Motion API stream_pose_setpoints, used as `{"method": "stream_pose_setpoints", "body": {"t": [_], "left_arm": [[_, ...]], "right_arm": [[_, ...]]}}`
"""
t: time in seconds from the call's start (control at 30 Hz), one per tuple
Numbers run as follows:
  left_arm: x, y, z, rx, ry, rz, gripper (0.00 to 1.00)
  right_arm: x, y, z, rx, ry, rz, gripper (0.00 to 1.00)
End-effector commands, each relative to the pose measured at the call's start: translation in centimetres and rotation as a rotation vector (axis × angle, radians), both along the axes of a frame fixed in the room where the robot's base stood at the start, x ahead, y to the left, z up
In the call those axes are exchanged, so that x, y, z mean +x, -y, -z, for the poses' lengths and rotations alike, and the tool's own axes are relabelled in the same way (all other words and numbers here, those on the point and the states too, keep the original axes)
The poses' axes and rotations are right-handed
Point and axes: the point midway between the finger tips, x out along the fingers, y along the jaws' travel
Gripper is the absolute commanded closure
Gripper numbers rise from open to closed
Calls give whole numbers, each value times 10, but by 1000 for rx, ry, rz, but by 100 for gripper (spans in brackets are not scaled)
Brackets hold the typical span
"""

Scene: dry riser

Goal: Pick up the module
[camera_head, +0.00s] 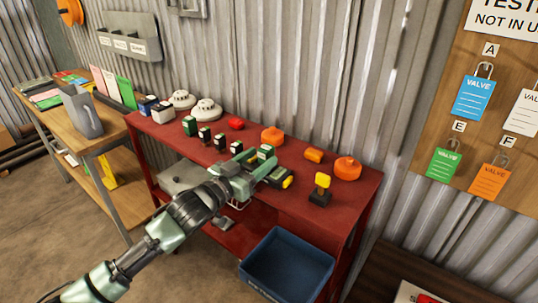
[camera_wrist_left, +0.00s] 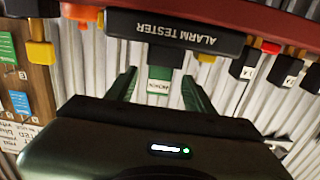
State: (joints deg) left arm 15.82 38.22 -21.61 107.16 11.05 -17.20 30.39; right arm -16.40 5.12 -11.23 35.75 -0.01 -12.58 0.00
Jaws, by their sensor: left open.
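A dark block with a green face and white label (camera_head: 266,151) stands on the red bench; it looks like the module, though its label is too small to read surely. My right gripper is not in view.
The alarm tester (camera_head: 272,174) with a yellow end lies close beside the left gripper. Black blocks with white labels (camera_head: 220,142), a yellow-topped block (camera_head: 322,184) and an orange dome (camera_head: 347,168) stand around on the red bench (camera_head: 345,195). A blue bin (camera_head: 287,265) is in front.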

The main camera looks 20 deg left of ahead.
Motion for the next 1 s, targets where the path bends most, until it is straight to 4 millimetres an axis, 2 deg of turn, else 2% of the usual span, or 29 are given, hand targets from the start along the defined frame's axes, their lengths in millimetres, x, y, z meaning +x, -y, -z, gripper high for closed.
{"method": "stream_pose_setpoints", "body": {"t": [0.2,0.4,0.53,0.77,0.93,0.97,1.0], "left_arm": [[23,9,-2,0,0,-1,47],[50,18,0,0,1,-1,47],[59,22,1,1,0,0,47],[59,22,2,1,-1,0,47],[59,22,2,1,-1,0,95],[59,22,2,1,-1,0,100],[59,22,2,1,-1,0,100]], "right_arm": [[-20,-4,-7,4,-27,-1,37],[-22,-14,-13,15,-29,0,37],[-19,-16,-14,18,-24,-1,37],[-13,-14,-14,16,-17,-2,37],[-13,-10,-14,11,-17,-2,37],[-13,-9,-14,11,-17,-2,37],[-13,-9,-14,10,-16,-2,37]]}}
